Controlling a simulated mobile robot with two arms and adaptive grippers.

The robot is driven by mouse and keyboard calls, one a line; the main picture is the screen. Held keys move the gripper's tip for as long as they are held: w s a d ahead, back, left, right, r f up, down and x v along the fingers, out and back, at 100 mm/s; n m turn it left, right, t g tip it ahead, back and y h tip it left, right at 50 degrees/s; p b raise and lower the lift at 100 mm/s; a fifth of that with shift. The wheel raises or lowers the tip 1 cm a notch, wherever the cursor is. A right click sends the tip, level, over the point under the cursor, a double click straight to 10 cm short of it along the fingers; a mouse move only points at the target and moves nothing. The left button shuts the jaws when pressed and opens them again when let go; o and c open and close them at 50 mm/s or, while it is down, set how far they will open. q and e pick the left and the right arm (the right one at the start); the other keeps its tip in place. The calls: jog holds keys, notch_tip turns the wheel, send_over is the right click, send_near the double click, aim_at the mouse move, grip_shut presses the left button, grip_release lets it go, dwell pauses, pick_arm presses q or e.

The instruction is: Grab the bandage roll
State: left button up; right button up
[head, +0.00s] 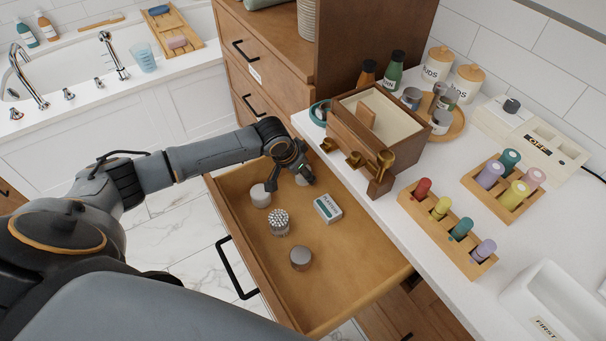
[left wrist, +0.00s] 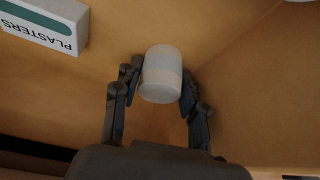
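The bandage roll (left wrist: 161,74) is a pale, short cylinder with a greyish band, seen in the left wrist view between the fingertips of my left gripper (left wrist: 162,80). The fingertips lean in on both its sides and appear to touch it. In the head view my left gripper (head: 307,172) points down into the back of the open drawer, and the pale roll (head: 301,179) is partly hidden beneath it. I cannot see clear space under the roll. My right gripper is not in view.
A wooden box (head: 346,132) with brass fittings stands on the counter edge above the drawer.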

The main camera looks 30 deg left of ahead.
pick_arm(q)
jog(key=c, duration=0.3)
jog(key=shift+r, duration=0.1)
